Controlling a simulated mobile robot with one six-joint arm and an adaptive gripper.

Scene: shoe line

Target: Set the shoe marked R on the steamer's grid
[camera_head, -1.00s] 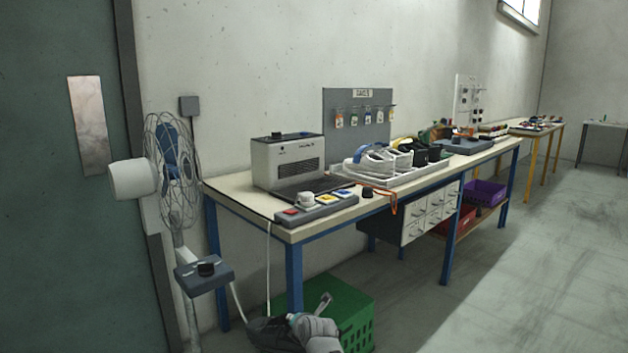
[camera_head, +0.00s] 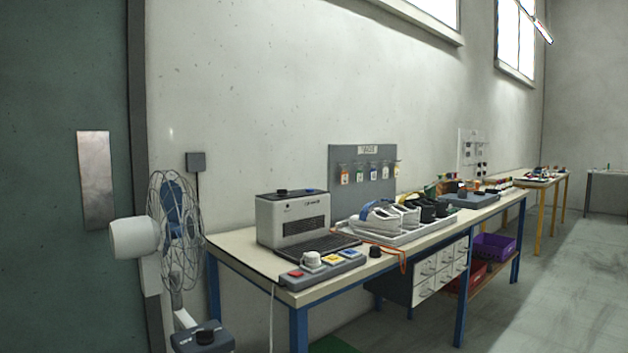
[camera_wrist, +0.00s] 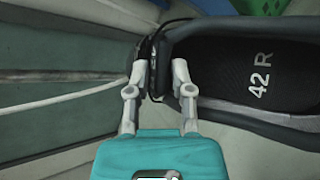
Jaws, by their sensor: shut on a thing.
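In the wrist view my gripper (camera_wrist: 157,88) is shut on the heel of a dark shoe (camera_wrist: 225,118). One finger is outside the heel and the other inside the opening. The shoe's black insole is printed "42 R" in white; its toe is beyond the right edge of the picture. The head view does not show my gripper or this shoe. There, the steamer (camera_head: 281,214), a light grey box with a dark top, stands on the left part of the bench. Its dark grid (camera_head: 322,248) lies in front of it and looks bare.
A control strip (camera_head: 326,265) with coloured buttons lies along the bench's (camera_head: 238,256) front-left edge. A white tray (camera_head: 404,236) with white and black shoes stands right of the grid. A fan (camera_head: 178,230) stands left of the bench. An orange cord hangs over the front edge.

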